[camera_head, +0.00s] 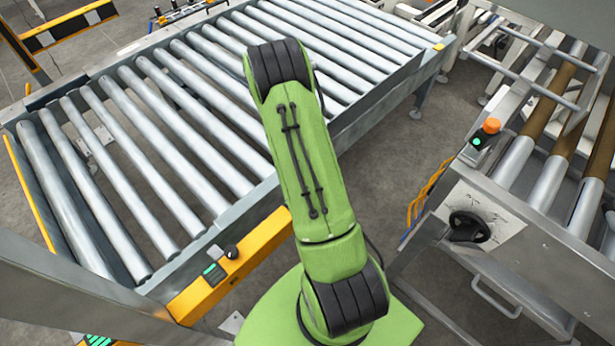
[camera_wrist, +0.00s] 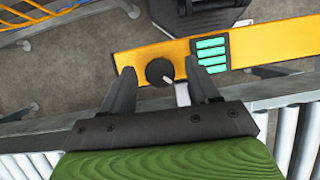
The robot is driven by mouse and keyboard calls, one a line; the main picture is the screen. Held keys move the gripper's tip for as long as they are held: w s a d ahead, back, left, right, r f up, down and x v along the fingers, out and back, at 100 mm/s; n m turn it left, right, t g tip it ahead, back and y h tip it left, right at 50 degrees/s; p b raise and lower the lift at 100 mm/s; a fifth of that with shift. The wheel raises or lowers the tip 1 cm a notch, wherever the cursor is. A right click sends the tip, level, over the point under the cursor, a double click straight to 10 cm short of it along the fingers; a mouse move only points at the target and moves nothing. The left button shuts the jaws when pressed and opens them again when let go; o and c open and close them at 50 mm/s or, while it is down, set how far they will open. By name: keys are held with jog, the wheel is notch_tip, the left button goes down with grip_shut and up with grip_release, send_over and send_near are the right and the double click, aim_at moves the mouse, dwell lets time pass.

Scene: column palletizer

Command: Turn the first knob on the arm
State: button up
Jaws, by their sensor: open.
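In the wrist view a round black knob (camera_wrist: 160,72) with a pale pointer mark sits on a yellow-orange panel (camera_wrist: 270,42). My gripper (camera_wrist: 163,77) is open, with one dark finger on each side of the knob. Small gaps show between the fingers and the knob, and I cannot tell how far above it they are. In the head view a black knob (camera_head: 231,252) shows on the orange panel (camera_head: 197,297) at the front of the roller conveyor. I cannot tell if it is the same knob. My gripper is hidden in that view.
A block of green bars (camera_wrist: 211,56) lies just right of the knob in the wrist view. The roller conveyor (camera_head: 350,128) fills the upper left of the head view. A second machine stands at right, with a black handwheel (camera_head: 468,226) and an orange button (camera_head: 491,126).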

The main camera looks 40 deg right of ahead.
jog(key=p+v, duration=0.2)
jog(key=v, duration=1.3)
jog(key=shift+w+r, duration=0.2)
jog(key=shift+r, duration=0.15)
jog(key=s+a+r+t, duration=0.2)
jog(key=s+a+r, duration=0.1)
jog(key=a+r, duration=0.3)
jog(key=s+a+r+t, duration=0.25)
jog(key=a+r, duration=0.25)
jog(key=r, duration=0.3)
jog(key=s+a+r+t, duration=0.2)
jog(key=s+a+t, duration=0.3)
jog(key=s+a, duration=0.4)
jog(key=s, duration=0.3)
jog(key=shift+s+r, duration=0.2)
jog(key=shift+r, duration=0.05)
